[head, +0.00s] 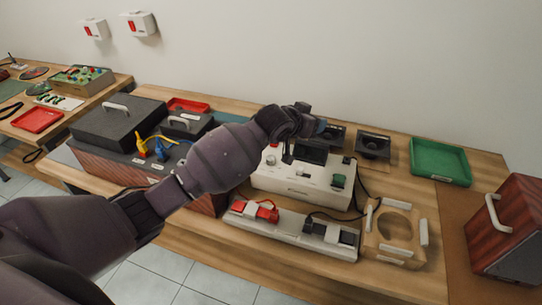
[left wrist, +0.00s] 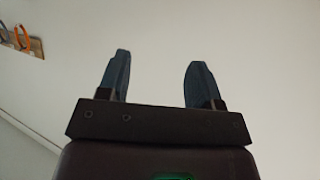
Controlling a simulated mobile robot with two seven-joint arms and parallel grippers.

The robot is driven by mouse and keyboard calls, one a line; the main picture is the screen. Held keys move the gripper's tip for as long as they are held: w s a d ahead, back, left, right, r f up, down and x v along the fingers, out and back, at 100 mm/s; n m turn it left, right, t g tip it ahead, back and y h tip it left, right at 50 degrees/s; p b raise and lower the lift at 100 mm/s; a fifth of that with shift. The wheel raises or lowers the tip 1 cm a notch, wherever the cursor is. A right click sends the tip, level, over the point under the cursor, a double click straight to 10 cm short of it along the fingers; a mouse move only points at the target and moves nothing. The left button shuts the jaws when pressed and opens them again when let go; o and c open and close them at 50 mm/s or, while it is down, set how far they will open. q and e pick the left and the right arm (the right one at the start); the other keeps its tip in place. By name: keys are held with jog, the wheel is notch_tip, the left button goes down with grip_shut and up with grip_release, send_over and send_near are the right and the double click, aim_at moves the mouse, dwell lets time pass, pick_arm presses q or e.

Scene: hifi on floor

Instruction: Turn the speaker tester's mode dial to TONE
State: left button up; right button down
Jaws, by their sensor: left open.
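The speaker tester, a white box (head: 300,185) with a dark screen, stands on the bench in the middle of the head view. A green knob (head: 338,181) shows at its right and a small red part (head: 271,160) at its left. I cannot tell which control is the mode dial, and its labels are too small to read. My left gripper (head: 312,127) is above and behind the tester, apart from it, and its arm crosses the tester's left part. In the left wrist view the gripper's fingers (left wrist: 158,80) are apart, empty, before bare wall.
A strip with red and black clamps (head: 290,229) lies before the tester. A wooden frame (head: 396,231), dark speaker (head: 374,145) and green tray (head: 440,162) are to the right. A wood-sided case (head: 120,122) stands left, and a wooden cabinet (head: 503,235) far right.

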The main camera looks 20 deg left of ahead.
pick_arm(q)
jog(key=w+a+r+n+g+y, duration=0.2)
jog(key=w+r+n+g, duration=0.1)
jog(key=w, duration=0.2)
jog(key=n+g+y, duration=0.3)
jog(key=n+g, duration=0.6)
jog(key=n, duration=0.4)
send_near(271, 158)
notch_tip(271, 158, down, 9)
jog(key=shift+d+f+b, duration=0.15)
jog(key=shift+f+b, duration=0.1)
jog(key=shift+b, duration=0.55)
